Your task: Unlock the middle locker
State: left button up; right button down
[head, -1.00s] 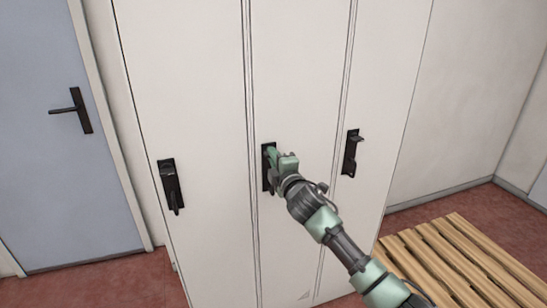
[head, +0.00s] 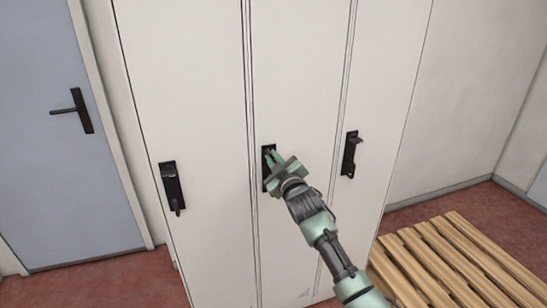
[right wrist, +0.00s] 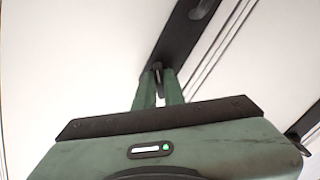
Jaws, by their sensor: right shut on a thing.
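The middle locker (head: 297,70) is a tall white door between two similar ones, and it is closed. Its black lock plate (head: 266,184) is partly hidden behind my right gripper (head: 270,158). In the right wrist view the plate (right wrist: 183,38) runs diagonally. There, the green fingers of my right gripper (right wrist: 159,90) are shut on a small black latch lever (right wrist: 158,76) at the plate's end. Most of the lever is hidden between the fingers, so its exact angle is hard to tell. My left gripper is not in view.
A slatted wooden bench (head: 445,262) stands at the lower right. A blue-grey door (head: 60,150) is at the left.

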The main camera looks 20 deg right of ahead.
jog(key=m+p, duration=0.1)
jog(key=m, duration=0.3)
jog(key=shift+f+m+p, duration=0.1)
jog(key=shift+m+p, duration=0.35)
jog(key=shift+m, duration=1.15)
jog(key=c, duration=1.5)
grip_release()
jog(key=shift+s, duration=0.1)
jog(key=s, duration=0.7)
jog(key=shift+s+b, duration=0.3)
jog(key=shift+b, duration=0.15)
jog(key=shift+d, duration=0.1)
